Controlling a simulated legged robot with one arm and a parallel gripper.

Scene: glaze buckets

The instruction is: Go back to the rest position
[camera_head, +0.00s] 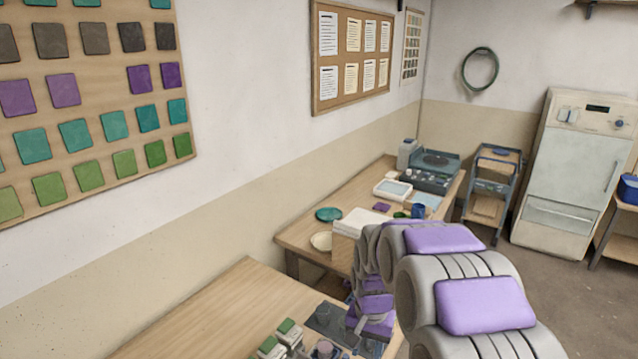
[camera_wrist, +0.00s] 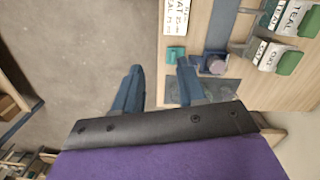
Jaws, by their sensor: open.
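My gripper (camera_wrist: 159,66) shows in the wrist view with its two blue fingers apart and nothing between them. The left finger is over the grey floor. The right finger is over the edge of the wooden table (camera_wrist: 230,92), close to a small grey-blue container (camera_wrist: 213,64). In the head view my grey and purple arm reaches forward and down over the near table (camera_head: 222,318); the gripper's fingers cannot be made out there.
Labelled buckets with green lids (camera_head: 287,326) stand on the near table beside a dark mat (camera_head: 328,318). A second table (camera_head: 300,235) holds a teal plate (camera_head: 328,214) and a pale bowl (camera_head: 321,241). A trolley (camera_head: 490,190) and kiln-like cabinet (camera_head: 572,175) stand behind. Floor (camera_head: 560,290) is clear at right.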

